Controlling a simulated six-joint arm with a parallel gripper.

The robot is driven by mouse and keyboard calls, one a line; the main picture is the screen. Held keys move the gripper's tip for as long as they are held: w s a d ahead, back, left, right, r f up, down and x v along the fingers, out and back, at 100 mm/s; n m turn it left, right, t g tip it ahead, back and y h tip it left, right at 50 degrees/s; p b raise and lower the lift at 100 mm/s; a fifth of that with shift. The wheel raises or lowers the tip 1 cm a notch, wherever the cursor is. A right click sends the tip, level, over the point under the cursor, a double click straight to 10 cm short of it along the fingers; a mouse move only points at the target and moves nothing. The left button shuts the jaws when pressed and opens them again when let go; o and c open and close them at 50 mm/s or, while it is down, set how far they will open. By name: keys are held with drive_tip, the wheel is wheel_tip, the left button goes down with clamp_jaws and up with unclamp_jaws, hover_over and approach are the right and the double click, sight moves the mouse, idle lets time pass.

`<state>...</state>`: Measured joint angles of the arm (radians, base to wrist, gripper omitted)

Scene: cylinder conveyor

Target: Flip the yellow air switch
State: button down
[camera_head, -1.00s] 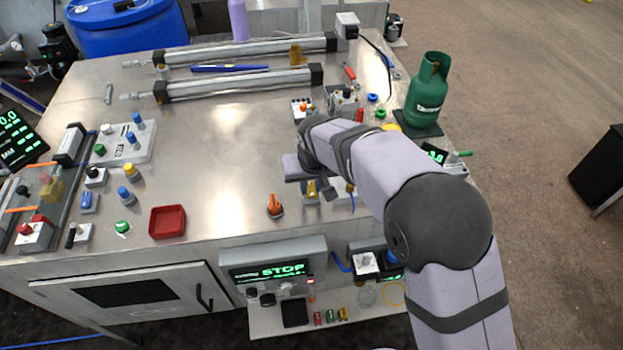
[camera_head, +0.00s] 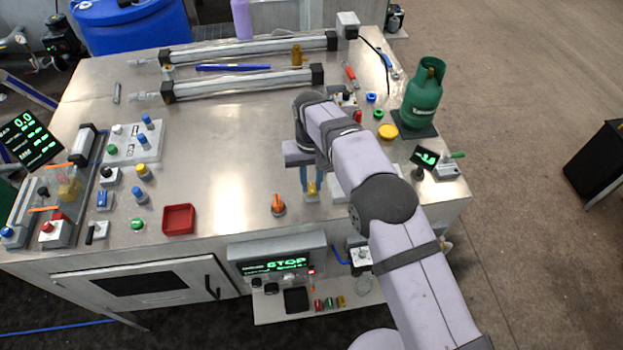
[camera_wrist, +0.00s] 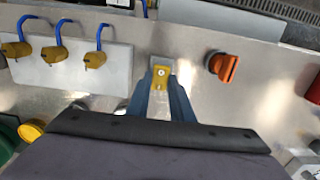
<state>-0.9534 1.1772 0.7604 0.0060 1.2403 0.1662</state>
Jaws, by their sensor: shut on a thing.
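The yellow air switch (camera_head: 312,188) stands near the front edge of the metal table, under my gripper. In the wrist view, the yellow switch (camera_wrist: 160,70) shows a small round screw on a grey base. My gripper (camera_head: 311,183) points down at it. Its two blue fingers (camera_wrist: 161,92) are on either side of the yellow lever and shut on it. The lower end of the lever is partly hidden between the fingers.
An orange knob (camera_head: 278,206) stands close by to the left in the head view. A red tray (camera_head: 163,234) lies farther left. In the wrist view, a white plate (camera_wrist: 110,82) bears yellow valves with blue hoses. The table's middle is clear.

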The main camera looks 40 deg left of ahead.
sight(311, 187)
idle(0.3)
drive_tip(key=c, duration=1.6)
unclamp_jaws()
drive_tip(key=shift+o, duration=0.2)
drive_tip(key=shift+w+a+r+b, duration=0.1)
drive_tip(key=shift+r+b, duration=1.3)
drive_tip(key=shift+r, duration=2.3)
